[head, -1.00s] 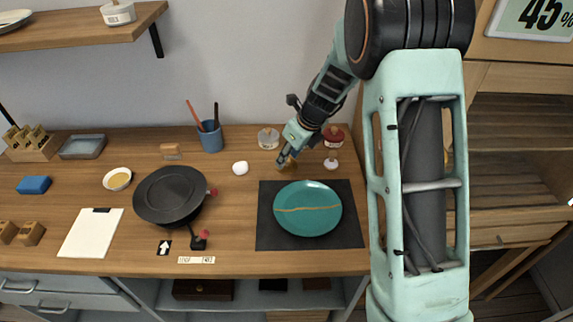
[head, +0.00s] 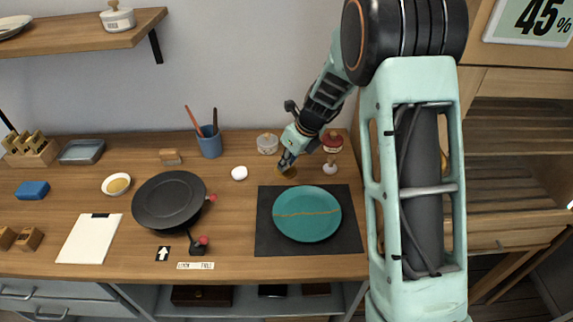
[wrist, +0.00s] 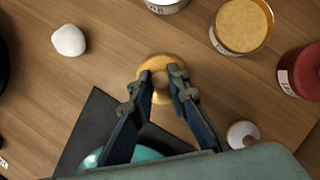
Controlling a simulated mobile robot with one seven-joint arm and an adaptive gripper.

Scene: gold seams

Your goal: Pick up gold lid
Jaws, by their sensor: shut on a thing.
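The gold lid (wrist: 153,64) shows in the wrist view as a round golden disc with a pale knob at its middle. My gripper (wrist: 161,77) is shut on the knob, with one dark finger on each side. In the head view the gold lid (head: 288,173) is under my gripper (head: 285,162), behind the dark mat. I cannot tell whether it touches the table. A glass jar with a gold top surface (wrist: 241,24) stands to the upper right in the wrist view; my arm hides it in the head view.
A teal plate with a gold seam (head: 307,222) lies on a dark mat (head: 345,243). A red-lidded jar (head: 333,141), a white lid (head: 330,169), a pale jar (head: 267,144) and a white lump (head: 239,173) are near. Bare wood lies between.

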